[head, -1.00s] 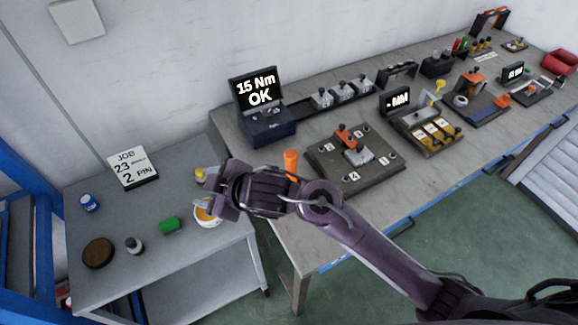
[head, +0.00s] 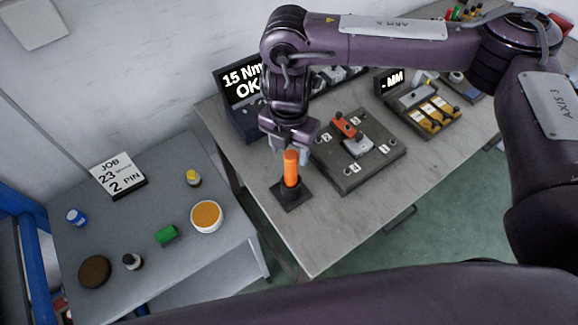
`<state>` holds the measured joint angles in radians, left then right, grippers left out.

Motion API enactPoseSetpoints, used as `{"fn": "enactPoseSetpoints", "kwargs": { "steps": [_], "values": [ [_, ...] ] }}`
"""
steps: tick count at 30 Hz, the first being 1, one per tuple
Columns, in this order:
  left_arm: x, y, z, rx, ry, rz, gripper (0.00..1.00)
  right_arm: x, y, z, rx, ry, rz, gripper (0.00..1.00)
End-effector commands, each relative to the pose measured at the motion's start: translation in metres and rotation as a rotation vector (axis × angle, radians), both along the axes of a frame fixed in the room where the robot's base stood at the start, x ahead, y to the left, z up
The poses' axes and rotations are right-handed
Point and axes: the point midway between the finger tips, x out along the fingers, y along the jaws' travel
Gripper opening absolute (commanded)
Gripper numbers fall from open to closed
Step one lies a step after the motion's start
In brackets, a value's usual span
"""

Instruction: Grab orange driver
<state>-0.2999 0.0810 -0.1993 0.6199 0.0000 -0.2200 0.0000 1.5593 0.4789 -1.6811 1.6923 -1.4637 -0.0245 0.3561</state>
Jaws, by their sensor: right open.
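The orange driver (head: 290,168) stands upright in a dark square holder (head: 294,200) near the left front corner of the grey workbench. My right gripper (head: 291,150) points down just above and around the driver's top. Its jaws are open. It hides part of the far side of the driver's top, and I cannot tell whether a finger touches it. My left gripper is not in view.
A dark fixture plate (head: 372,172) with an orange clamp is close to the right. A display (head: 240,84) reading "15 Nm OK" stands behind. The side table (head: 130,215) holds a job sign (head: 118,177), small bottles and an orange-filled bowl (head: 206,217).

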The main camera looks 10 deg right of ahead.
Motion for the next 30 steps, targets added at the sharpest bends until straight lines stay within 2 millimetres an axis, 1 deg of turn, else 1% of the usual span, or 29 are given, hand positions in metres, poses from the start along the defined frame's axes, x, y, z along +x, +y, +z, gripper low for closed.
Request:
{"fn": "enactPoseSetpoints", "kwargs": {
  "steps": [6,11,17,21,24,30],
  "values": [
    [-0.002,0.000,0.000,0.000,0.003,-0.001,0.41,-0.001,0.001,-0.019,0.005,0.004,0.003,0.53],
    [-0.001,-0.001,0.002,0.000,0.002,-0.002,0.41,-0.001,0.000,-0.031,0.006,0.003,0.003,0.53],
    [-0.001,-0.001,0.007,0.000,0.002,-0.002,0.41,-0.001,-0.006,-0.056,0.007,0.005,0.001,0.53],
    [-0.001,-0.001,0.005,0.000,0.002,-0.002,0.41,0.000,-0.006,-0.073,0.007,0.002,0.004,0.53],
    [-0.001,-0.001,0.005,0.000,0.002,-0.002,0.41,0.000,-0.006,-0.078,0.006,0.000,0.004,0.53],
    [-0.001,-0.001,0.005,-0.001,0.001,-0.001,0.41,0.001,-0.006,-0.078,0.006,-0.002,0.005,0.53]
  ]
}}
